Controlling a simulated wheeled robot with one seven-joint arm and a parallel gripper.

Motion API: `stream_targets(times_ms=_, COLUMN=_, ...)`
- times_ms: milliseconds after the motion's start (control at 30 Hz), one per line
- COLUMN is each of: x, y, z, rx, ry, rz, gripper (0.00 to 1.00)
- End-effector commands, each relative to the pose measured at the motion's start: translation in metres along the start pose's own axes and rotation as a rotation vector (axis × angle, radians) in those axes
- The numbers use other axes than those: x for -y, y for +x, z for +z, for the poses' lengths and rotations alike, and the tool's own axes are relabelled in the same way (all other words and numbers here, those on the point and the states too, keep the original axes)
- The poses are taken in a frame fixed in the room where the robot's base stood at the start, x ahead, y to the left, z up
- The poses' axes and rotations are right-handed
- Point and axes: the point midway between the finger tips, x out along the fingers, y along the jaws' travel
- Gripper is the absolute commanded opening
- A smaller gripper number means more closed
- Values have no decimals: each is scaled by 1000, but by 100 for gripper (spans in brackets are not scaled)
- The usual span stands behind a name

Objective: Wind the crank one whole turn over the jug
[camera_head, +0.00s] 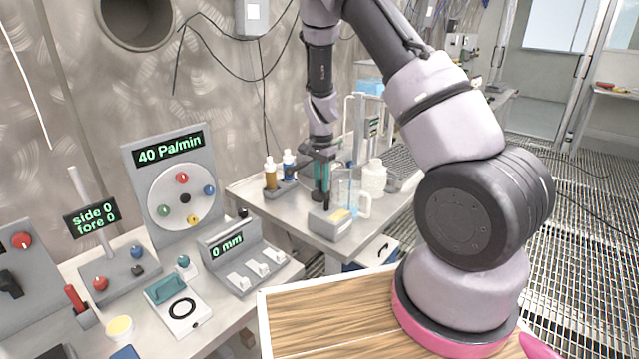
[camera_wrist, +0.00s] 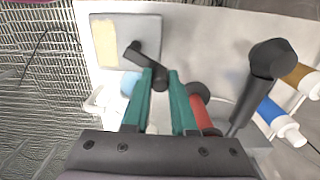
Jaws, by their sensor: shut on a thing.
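My gripper (camera_head: 322,200) points down at the small side bench. In the wrist view, its teal fingers (camera_wrist: 160,80) are shut on the dark knob end of a crank (camera_wrist: 148,62). The crank's black arm runs from the knob up and left over a grey box with a pale yellow patch (camera_wrist: 103,40). The same box (camera_head: 328,226) shows in the head view, where the fingers partly hide the crank. A clear jug (camera_head: 352,202) with a handle stands beside the box. In the wrist view its pale handle (camera_wrist: 95,101) shows left of the fingers, and its body is partly hidden.
A brown bottle (camera_head: 270,178) and a blue bottle (camera_head: 289,166) stand left of the gripper. A white jar (camera_head: 374,178) stands behind the jug. In the wrist view a black hammer-shaped part (camera_wrist: 268,62) and a red cylinder (camera_wrist: 202,112) are close right of the fingers.

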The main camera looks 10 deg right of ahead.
Motion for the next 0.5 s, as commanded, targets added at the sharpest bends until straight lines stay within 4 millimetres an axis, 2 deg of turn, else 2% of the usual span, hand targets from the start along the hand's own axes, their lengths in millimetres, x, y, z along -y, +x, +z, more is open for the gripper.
stream_targets(times_ms=500, x=0, y=-1, z=-2, rx=0, ry=43, rz=-2, gripper=0)
